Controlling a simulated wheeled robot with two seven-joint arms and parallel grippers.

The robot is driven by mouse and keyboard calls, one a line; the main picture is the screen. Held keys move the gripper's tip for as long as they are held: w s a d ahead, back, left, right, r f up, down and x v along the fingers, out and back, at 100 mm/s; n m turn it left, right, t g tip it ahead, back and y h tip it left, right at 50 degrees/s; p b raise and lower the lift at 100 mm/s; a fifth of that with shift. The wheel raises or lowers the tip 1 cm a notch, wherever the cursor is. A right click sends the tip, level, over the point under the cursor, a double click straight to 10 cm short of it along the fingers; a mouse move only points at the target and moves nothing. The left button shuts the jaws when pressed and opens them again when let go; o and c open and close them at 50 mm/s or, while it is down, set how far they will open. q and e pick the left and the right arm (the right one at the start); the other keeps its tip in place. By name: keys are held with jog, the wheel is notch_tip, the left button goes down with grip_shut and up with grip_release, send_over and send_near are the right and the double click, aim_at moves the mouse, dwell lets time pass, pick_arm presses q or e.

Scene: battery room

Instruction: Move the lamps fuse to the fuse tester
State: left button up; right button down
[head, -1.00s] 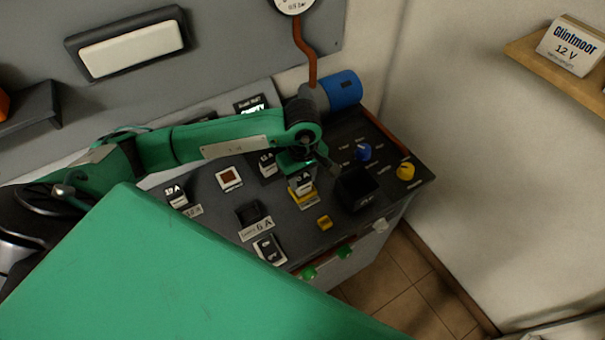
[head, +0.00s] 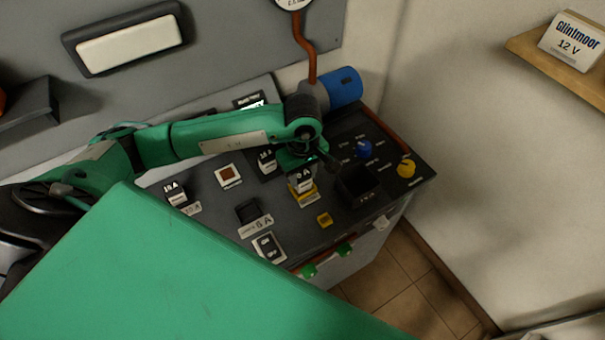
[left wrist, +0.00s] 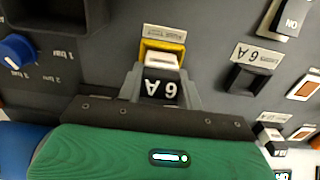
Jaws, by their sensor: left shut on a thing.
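My left gripper (head: 302,166) is shut on the lamps fuse (head: 302,181), a small dark block with a pale top marked in amps. In the left wrist view the fuse (left wrist: 160,88) reads 6 A, upside down, between the two fingers (left wrist: 160,92). The fuse is at the yellow-framed fuse tester (head: 304,199), which also shows in the left wrist view (left wrist: 174,47). Fuse and tester appear to meet; I cannot tell how deep the fuse sits. The lamps socket (head: 248,212), labelled 6 A, is empty. My right gripper is not in view.
Other fuses (head: 175,194) (head: 267,161) stand left of the tester. A dark open box (head: 358,187) is close on its right, with a yellow button (head: 325,220) in front. A blue knob (head: 364,149) and a yellow knob (head: 406,168) lie further right. A switch (head: 268,247) is near the front edge.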

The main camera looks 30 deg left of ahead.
aim_at(303, 173)
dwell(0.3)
pick_arm(q)
jog(key=shift+b, duration=0.4)
dwell(0.4)
jog(key=shift+f+b, duration=0.6)
jog(key=shift+b, duration=0.1)
jog(key=o, duration=0.7)
jog(key=shift+o, duration=0.2)
jog(key=shift+r+p, duration=2.25)
jog(key=shift+r, duration=3.3)
